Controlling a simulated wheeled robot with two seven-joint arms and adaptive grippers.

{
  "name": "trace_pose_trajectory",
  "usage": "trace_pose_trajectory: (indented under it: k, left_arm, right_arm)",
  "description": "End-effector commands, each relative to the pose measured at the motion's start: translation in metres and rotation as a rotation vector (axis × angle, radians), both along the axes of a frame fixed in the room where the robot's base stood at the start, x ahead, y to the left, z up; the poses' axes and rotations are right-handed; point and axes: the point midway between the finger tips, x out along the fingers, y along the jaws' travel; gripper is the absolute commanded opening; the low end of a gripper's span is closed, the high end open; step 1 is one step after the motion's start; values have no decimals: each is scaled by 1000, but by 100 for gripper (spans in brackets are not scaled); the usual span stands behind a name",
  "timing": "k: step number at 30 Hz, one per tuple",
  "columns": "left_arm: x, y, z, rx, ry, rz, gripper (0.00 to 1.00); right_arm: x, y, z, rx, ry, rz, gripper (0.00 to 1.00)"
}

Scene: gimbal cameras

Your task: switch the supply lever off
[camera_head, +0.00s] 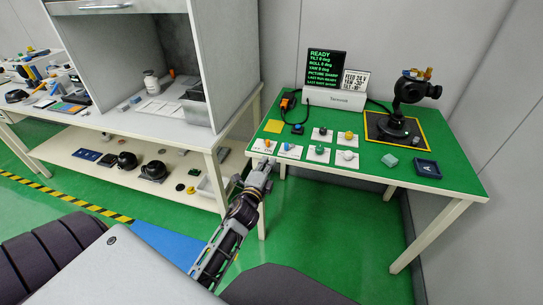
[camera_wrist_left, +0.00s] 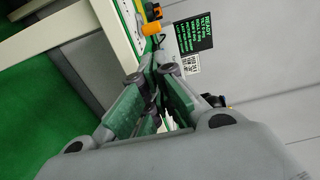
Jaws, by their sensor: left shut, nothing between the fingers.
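Small white switch plates lie along the near left part of the green table top. The leftmost plate (camera_head: 262,150) carries dark lettering and a small orange lever (camera_head: 267,143); beside it is a plate with a blue lever (camera_head: 288,146). I cannot read which plate is the supply. My left gripper (camera_head: 266,163) is shut and empty at the table's near left edge, close to the orange lever's plate. My right gripper is not in view.
A black screen with green text (camera_head: 326,70) stands at the back of the table (camera_head: 440,165). More plates with coloured knobs lie right of the levers. A black gimbal camera (camera_head: 400,125) stands at right, with a dark tray (camera_head: 428,168) in front. A grey cabinet (camera_head: 228,60) is at left.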

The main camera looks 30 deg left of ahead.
Motion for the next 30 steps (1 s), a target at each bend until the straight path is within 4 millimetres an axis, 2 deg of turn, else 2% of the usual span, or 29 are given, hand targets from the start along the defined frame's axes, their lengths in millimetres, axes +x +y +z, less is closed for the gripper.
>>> trace_pose_trajectory:
  k: [8, 30]
  left_arm:
    - [14, 3, 0, 1, -1, 0, 0]
    - [73, 15, 0, 0, -1, 0, 0]
  right_arm:
    - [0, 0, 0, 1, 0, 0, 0]
    - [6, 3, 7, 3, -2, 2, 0]
